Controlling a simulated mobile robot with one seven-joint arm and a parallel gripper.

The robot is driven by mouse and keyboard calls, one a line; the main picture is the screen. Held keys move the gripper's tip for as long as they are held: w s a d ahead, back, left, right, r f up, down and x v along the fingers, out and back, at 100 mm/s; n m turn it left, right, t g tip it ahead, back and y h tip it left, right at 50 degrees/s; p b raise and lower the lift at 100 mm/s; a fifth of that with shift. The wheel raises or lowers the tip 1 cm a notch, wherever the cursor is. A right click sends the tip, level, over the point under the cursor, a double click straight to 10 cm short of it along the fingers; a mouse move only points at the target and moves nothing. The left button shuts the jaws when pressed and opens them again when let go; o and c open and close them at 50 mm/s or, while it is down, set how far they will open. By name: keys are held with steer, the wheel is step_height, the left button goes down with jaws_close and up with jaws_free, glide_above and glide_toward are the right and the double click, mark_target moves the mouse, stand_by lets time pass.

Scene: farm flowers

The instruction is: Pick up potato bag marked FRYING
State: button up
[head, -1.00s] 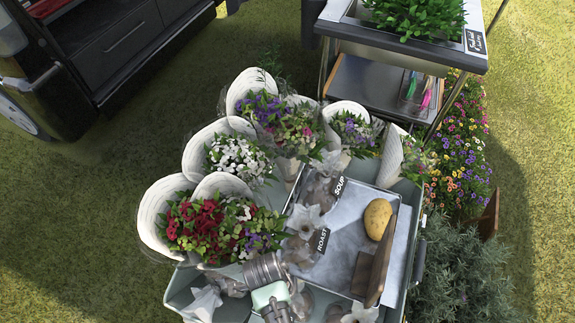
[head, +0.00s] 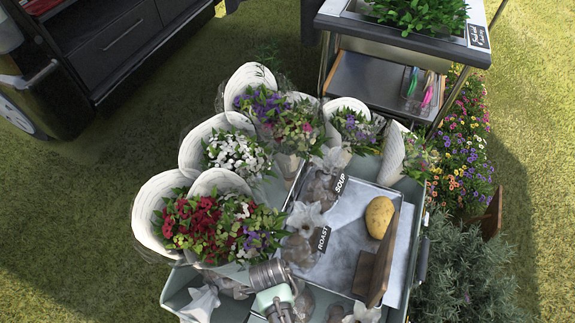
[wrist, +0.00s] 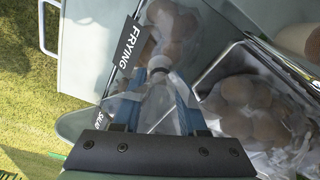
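The bag marked FRYING (wrist: 172,28) is clear plastic with brown potatoes inside. Its black FRYING label (wrist: 123,55) shows in the wrist view, left of my gripper. My gripper (wrist: 163,80) has its two blue fingers apart, one on each side of the bag's gathered clear top. I cannot see whether the fingers press on the plastic. In the head view my wrist is at the bottom centre, over the pale green cart (head: 178,284), and hides part of the bags below. The fingertips do not show clearly there.
Wrapped bouquets (head: 215,228) crowd the left.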

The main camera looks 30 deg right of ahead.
jaws_close()
stand_by(0.9)
